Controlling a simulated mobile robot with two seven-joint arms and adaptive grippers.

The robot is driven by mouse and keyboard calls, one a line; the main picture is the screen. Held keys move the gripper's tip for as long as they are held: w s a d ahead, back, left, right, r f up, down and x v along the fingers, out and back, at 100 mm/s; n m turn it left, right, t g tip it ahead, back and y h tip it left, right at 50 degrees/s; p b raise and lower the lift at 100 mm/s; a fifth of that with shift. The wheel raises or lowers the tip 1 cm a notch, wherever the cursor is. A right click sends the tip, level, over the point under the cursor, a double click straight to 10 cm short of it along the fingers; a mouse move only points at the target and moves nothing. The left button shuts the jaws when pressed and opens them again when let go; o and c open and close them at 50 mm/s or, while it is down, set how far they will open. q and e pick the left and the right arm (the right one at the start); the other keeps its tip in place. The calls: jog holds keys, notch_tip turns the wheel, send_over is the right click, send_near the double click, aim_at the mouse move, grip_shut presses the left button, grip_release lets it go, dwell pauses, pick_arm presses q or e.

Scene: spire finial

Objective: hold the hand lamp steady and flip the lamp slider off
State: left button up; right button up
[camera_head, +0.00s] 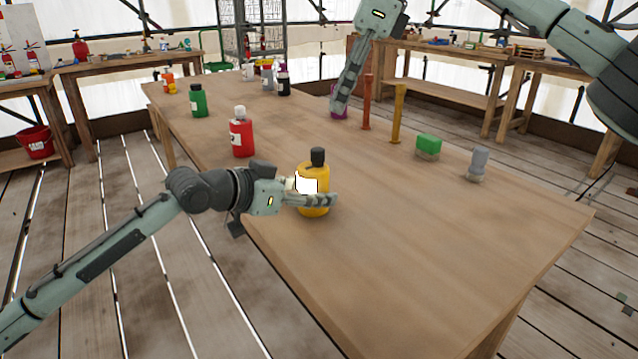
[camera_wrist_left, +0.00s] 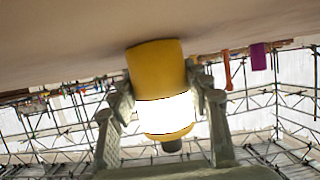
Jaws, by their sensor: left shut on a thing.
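A yellow bottle-shaped thing (camera_head: 315,172) with a dark top and a bright white band stands upright near the table's left edge. My left gripper (camera_head: 312,198) is shut on its lower body from the left. In the left wrist view the yellow thing (camera_wrist_left: 157,70) sits upside down in the picture between both fingers (camera_wrist_left: 160,110). I cannot tell whether it is the hand lamp, and no slider shows. My right gripper (camera_head: 340,108) points down farther back, in front of a purple thing (camera_head: 332,90) that it partly hides; its opening cannot be told.
A red bottle (camera_head: 242,137) and a green bottle (camera_head: 198,100) stand farther back on the table (camera_head: 420,230). An orange post (camera_head: 397,112), a red post (camera_head: 367,100), a green block (camera_head: 428,143) and a grey piece (camera_head: 479,160) are to the right. The table's front is clear.

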jog(key=f+y, duration=0.1)
jog(key=a+f+g+y, duration=0.1)
jog(key=f, duration=0.1)
jog(key=s+a+f+n+y, duration=0.1)
jog(key=shift+f+y, duration=0.3)
jog(key=shift+y, duration=0.1)
grip_shut()
jog(key=s+d+f+m+t+y, duration=0.1)
jog(key=d+f+t+y, duration=0.1)
jog(key=d, duration=0.6)
jog(key=s+d+f+m+t+y, duration=0.1)
jog(key=s+d+f+t+y, duration=0.1)
jog(key=d+y, duration=0.5)
notch_tip(320, 180, down, 2)
jog(key=shift+d+f+m+t, duration=0.2)
jog(key=shift+d+m+t, duration=0.2)
jog(key=shift+d+t, duration=0.2)
jog(key=shift+s+a, duration=0.1)
